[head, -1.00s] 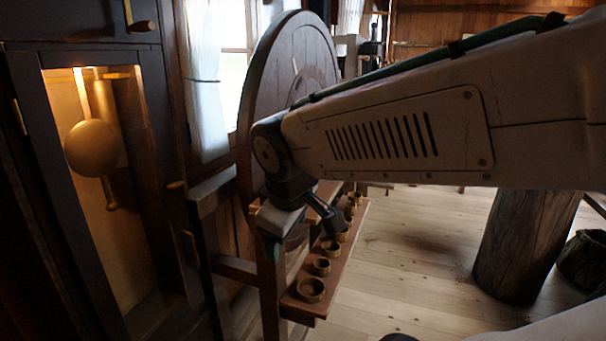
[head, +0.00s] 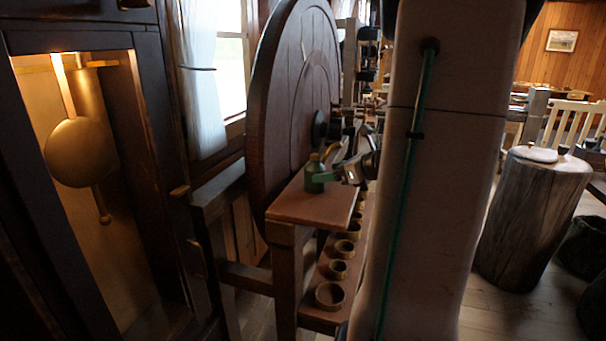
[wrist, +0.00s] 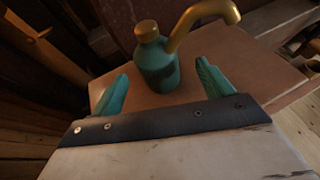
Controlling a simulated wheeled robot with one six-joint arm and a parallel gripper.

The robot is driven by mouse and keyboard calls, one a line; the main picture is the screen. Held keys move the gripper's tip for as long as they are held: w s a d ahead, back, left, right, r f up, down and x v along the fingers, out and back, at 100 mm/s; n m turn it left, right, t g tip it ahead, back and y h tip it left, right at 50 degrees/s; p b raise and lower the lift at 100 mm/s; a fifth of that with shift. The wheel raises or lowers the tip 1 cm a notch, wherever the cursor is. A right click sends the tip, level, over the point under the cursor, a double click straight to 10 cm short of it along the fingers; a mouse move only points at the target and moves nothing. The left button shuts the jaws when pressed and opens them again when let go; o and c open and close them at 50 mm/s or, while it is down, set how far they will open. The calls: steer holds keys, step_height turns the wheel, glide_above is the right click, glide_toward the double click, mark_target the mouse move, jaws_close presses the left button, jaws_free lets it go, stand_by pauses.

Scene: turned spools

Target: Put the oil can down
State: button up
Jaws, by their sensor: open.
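The oil can is a small green can with a brass cap and a curved brass spout. In the head view the oil can (head: 315,176) stands upright on the reddish-brown top of a small wooden bench (head: 300,207) beside the big wheel. In the wrist view the oil can (wrist: 158,66) stands on the same surface (wrist: 250,88), its spout pointing up and to the right. My gripper (wrist: 163,82) is open, its two green fingers apart, one to each side of the can's base and a little short of it. In the head view my gripper (head: 340,177) is small, just right of the can.
A large dark wooden wheel (head: 285,110) rises behind the bench. A lower shelf holds several small round wooden cups (head: 330,295). A clock case with a brass pendulum (head: 82,152) stands at the left. A log stump (head: 530,225) stands on the floor at the right.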

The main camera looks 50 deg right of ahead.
mark_target(310, 175)
steer(key=x, duration=0.7)
steer(key=shift+w+a+f, duration=0.2)
steer(key=shift+w, duration=0.1)
steer(key=shift+c, duration=0.3)
steer(key=c, duration=1.3)
steer(key=shift+o, duration=0.2)
steer(key=shift+r, duration=0.1)
